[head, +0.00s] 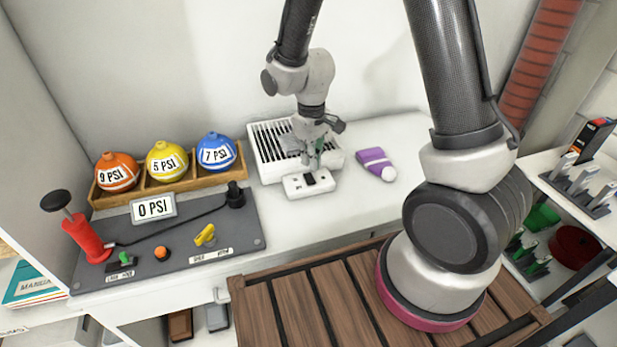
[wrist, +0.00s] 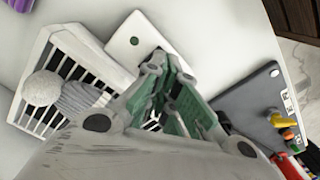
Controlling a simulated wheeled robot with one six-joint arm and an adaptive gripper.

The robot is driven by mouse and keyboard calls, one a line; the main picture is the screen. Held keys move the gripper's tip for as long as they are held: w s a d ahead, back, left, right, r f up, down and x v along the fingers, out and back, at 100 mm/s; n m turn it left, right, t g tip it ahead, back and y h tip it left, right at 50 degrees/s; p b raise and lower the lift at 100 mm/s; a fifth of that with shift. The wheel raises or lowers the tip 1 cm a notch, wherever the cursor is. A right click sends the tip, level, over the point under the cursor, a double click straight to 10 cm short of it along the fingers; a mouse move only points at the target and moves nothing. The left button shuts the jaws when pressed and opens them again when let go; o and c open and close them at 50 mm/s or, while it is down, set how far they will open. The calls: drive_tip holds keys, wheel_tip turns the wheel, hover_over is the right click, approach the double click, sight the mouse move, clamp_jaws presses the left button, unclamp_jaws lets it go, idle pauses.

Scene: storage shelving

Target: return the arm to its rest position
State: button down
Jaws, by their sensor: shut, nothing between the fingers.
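My arm reaches down from the top of the head view over the white counter (head: 345,215). My gripper (head: 316,166) points downward just above or at a small white box with a black square (head: 296,188). In the wrist view my gripper's green-padded fingers (wrist: 168,72) are close together with nothing between them. The white box (wrist: 122,46) lies beyond the fingers there. I cannot tell whether the fingertips touch it.
A slatted white rack (head: 262,158) stands behind the gripper, with round grey and white items in it. A purple-and-white item (head: 372,160) lies to the right. A grey control panel (head: 190,250) and a wooden holder of coloured balls (head: 150,190) are to the left.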

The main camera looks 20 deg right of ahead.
drive_tip(key=shift+r, duration=0.8)
drive_tip(key=s+d+r+m+t, duration=0.1)
drive_tip(key=s+d+r+m, duration=0.1)
drive_tip(key=s+d+r, duration=0.3)
drive_tip(key=s+d+r+m+t, duration=0.2)
drive_tip(key=s+d+r, duration=0.3)
drive_tip(key=r, duration=0.6)
drive_tip(key=s+d+r+m+t, duration=0.1)
drive_tip(key=s+d+r+m, duration=0.1)
drive_tip(key=s+d+r, duration=0.3)
drive_tip(key=s+r, duration=0.3)
drive_tip(key=s, duration=0.1)
drive_tip(key=shift+r, duration=0.2)
